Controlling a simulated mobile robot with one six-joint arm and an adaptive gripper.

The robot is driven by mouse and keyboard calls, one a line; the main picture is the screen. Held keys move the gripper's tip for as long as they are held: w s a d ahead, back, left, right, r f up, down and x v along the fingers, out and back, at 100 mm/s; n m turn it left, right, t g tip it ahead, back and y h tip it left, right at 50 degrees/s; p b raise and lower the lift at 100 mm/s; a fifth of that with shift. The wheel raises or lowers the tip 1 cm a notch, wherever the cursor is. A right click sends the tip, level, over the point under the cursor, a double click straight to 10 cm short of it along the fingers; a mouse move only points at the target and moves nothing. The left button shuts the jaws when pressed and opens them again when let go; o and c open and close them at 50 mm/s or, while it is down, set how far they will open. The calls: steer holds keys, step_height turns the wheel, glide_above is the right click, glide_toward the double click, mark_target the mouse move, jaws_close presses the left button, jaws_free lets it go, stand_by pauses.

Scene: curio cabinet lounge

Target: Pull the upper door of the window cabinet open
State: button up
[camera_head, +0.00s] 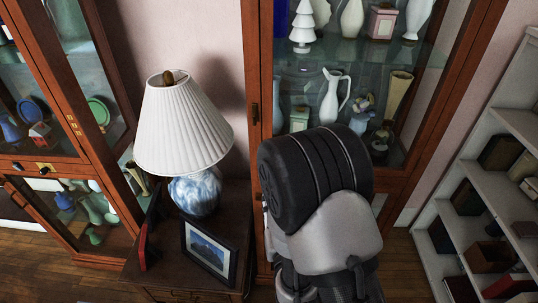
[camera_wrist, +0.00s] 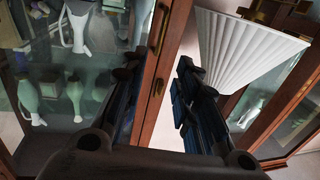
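The glass-fronted wooden cabinet (camera_head: 395,185) stands at centre right in the head view, holding vases behind its glass. A small brass handle (camera_head: 255,112) sits on its left frame. I cannot tell for certain whether this is the window cabinet. The door looks closed. In the wrist view, which appears upside down, the wooden door frame (camera_wrist: 173,50) runs between the two fingers of my gripper (camera_wrist: 158,62). Two brass fittings, one high (camera_wrist: 158,30) and one lower (camera_wrist: 157,87), show on it. My gripper is open, apparently not touching either. My arm hides the gripper in the head view.
A lamp with a white pleated shade (camera_head: 183,125) stands close left of the cabinet on a dark side table (camera_head: 150,262); its shade (camera_wrist: 245,50) is beside the right finger in the wrist view. Another glass cabinet (camera_head: 85,130) stands left, white shelves (camera_head: 425,235) right.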

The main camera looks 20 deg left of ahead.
steer(key=b+x, duration=0.1)
steer(key=x, duration=1.6)
steer(key=shift+w+a, duration=0.1)
steer(key=shift+c, duration=0.3)
jaws_close()
